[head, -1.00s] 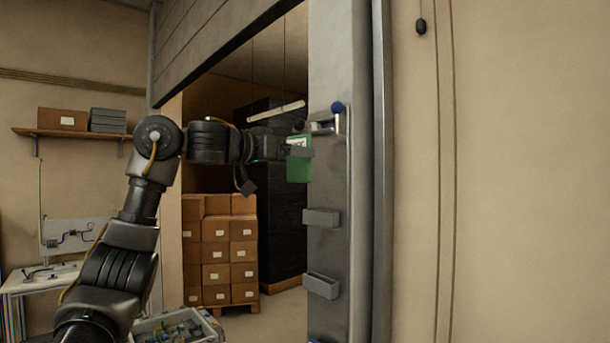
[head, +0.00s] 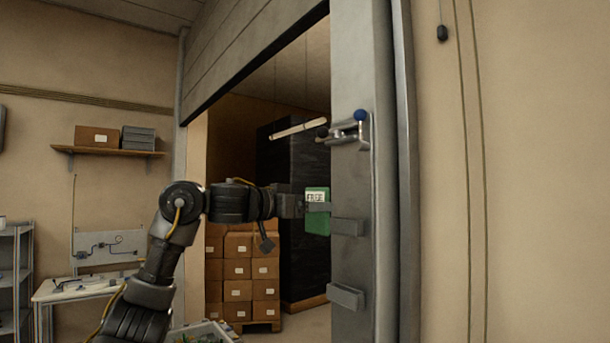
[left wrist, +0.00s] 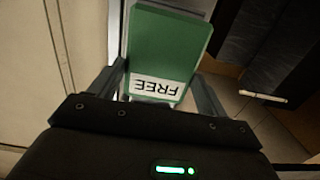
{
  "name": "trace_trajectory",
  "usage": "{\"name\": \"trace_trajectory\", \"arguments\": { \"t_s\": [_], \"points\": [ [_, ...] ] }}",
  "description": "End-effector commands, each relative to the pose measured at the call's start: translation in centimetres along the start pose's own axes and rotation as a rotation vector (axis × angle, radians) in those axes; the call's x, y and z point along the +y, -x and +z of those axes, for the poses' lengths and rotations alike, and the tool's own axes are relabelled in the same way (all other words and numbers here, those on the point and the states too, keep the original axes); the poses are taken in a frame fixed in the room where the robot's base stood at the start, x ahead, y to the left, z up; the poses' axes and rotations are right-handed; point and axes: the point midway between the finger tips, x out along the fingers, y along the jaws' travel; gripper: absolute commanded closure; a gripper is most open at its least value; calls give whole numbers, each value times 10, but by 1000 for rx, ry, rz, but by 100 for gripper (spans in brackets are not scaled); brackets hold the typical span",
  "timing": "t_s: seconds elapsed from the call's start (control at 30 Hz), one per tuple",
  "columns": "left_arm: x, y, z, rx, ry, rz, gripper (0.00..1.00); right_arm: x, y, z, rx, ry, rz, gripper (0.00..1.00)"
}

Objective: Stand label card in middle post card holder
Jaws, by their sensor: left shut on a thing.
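The label card (head: 316,224) is green with a white strip reading FREE; in the left wrist view the card (left wrist: 168,50) has its lettering upside down. My left gripper (head: 318,206) is shut on the card, with a finger on each side of it. The card hangs upright by the grey post (head: 355,180). Two grey card holders show on the post: an upper one (head: 349,228) and a lower one (head: 346,297). The card appears just left of the upper holder, its lower edge about level with it; I cannot tell whether they touch. My right gripper is out of view.
A latch with a blue knob (head: 361,115) sits on the post above the card. Beyond the doorway stand stacked cartons (head: 238,279) and a tall black-wrapped stack (head: 290,230). A workbench (head: 85,287) is at the left.

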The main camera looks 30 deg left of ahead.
Motion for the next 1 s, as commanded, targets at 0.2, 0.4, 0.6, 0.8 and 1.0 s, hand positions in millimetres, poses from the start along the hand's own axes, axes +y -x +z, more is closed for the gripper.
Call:
{"name": "trace_trajectory", "arguments": {
  "t_s": [0.2, 0.4, 0.6, 0.8, 1.0],
  "points": [
    [-13, -16, 105, -4, 1, 0, 46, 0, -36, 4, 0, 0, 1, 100],
    [-16, -12, 156, 1, -1, -2, 46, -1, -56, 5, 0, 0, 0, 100],
    [-8, 4, 142, 7, -3, 2, 46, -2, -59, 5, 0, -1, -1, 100],
    [-4, 5, 136, 4, 0, 5, 46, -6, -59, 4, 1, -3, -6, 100],
    [-4, 2, 136, 3, 2, 5, 46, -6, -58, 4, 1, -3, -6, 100]
  ]
}}
